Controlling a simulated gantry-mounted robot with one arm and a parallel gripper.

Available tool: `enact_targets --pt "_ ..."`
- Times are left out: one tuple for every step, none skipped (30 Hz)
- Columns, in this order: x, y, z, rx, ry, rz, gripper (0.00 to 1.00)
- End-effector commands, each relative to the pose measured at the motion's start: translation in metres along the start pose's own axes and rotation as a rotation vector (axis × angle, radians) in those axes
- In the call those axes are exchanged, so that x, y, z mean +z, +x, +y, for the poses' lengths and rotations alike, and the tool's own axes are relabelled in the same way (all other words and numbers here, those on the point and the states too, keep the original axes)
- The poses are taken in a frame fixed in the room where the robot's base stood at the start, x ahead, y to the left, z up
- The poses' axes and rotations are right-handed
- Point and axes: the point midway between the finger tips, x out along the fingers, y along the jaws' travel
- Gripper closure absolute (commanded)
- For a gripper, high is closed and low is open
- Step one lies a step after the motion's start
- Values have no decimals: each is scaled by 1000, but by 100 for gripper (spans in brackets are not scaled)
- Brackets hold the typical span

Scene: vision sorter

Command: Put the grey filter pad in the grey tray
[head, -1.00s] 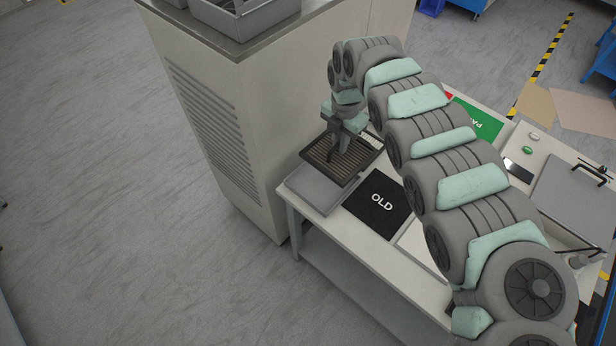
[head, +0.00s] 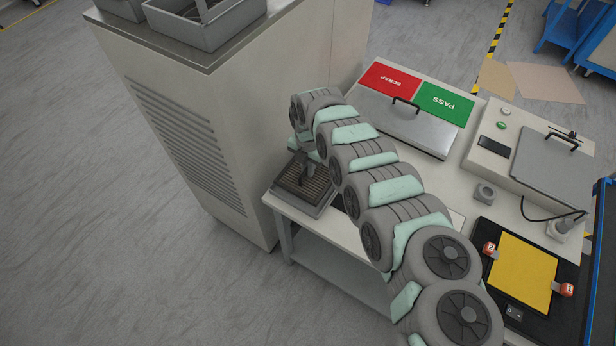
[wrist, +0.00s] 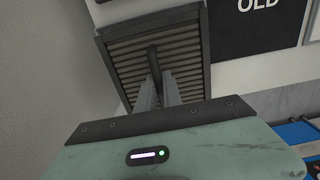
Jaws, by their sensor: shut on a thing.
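The grey filter pad (head: 291,190) is a pleated square in a dark frame with an upright dark grip in its middle. It also shows in the wrist view (wrist: 128,75). My gripper (head: 304,178) is above it, shut on that grip; in the wrist view both fingers (wrist: 158,92) close on it.
The black OLD mat (wrist: 258,25) lies right of the pad, mostly behind my arm in the head view. A tall cabinet (head: 180,140) stands close on the left.

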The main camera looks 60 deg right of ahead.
Motion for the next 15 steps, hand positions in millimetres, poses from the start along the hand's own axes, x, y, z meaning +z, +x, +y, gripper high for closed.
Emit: enact_targets --pt "0 7 1 2 -1 0 100" --pt "0 9 1 1 0 0 100" --pt "0 12 0 0 0 1 100" --pt "0 13 0 0 0 1 100" --pt "0 14 0 0 0 1 100" --pt "-1 16 0 -1 0 2 100" --pt "-1 18 0 -1 0 2 100" --pt "-1 20 0 -1 0 2 100" --pt "-1 24 0 -2 0 1 100" --pt "-1 29 1 -1 0 1 100" --pt "-1 34 1 0 1 1 100" --pt "-1 39 2 2 -1 0 100" --pt "0 44 1 1 0 0 100" --pt "0 48 0 0 1 0 100" --pt "-1 51 0 -2 1 1 100"
